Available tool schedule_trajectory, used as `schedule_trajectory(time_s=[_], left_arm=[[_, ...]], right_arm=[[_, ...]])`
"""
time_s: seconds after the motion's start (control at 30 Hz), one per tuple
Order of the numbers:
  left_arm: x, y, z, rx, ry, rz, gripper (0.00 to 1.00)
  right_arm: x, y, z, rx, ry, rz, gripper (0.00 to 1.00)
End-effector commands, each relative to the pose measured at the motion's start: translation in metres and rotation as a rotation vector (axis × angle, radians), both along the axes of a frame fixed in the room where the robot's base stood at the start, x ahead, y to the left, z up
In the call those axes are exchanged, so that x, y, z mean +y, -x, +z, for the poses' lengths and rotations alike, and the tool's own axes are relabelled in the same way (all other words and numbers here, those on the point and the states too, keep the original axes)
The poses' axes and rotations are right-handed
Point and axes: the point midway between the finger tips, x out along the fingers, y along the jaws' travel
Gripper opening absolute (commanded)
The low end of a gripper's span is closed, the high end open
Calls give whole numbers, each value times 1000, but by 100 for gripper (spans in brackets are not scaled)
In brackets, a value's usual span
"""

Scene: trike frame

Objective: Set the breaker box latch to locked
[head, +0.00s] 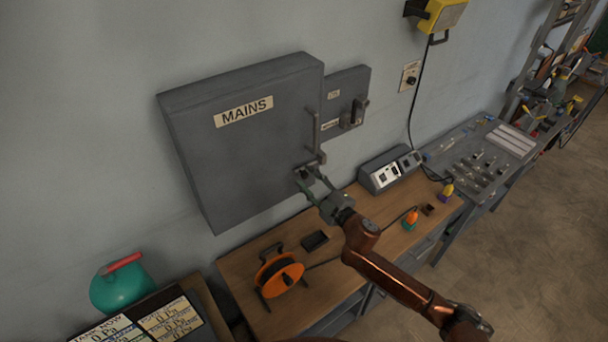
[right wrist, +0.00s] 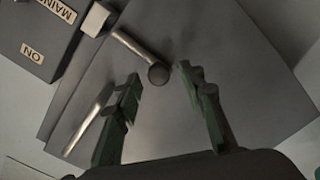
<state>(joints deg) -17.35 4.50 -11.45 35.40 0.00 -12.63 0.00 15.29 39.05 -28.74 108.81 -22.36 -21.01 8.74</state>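The grey breaker box (head: 245,140) marked MAINS hangs on the wall with its door closed; the door face also fills much of the right wrist view (right wrist: 240,60). The latch (right wrist: 135,50) is a thin metal lever with a round dark knob, slanting from a light block. My right gripper (head: 312,180) is at the box's lower right corner. In the right wrist view its two green-padded fingers (right wrist: 159,75) are apart, with the knob between or just beyond the tips; contact cannot be told. In the head view the gripper partly hides the latch. My left gripper is out of view.
A bar handle (head: 314,130) stands out from the door's right side. A smaller switch box (head: 345,102) with a lever is to its right. The wooden bench (head: 335,265) below holds an orange cable reel (head: 280,273) and a grey switch console (head: 390,170).

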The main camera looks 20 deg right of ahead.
Motion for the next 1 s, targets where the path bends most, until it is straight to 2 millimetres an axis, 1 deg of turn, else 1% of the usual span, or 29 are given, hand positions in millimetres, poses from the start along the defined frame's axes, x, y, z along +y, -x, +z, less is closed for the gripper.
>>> schedule_trajectory(time_s=[0.03, 0.1, 0.2, 0.5, 1.0], left_arm=[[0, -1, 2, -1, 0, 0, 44], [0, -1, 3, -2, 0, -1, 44], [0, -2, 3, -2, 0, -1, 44], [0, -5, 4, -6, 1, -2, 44], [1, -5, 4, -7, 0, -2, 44]], right_arm=[[2, -7, 1, 0, -1, -1, 37], [4, -13, 1, 0, -1, -1, 37], [6, -19, 0, 1, -1, -2, 37], [7, -21, -1, 1, -1, -2, 37], [7, -20, -1, 1, -1, -2, 2]])
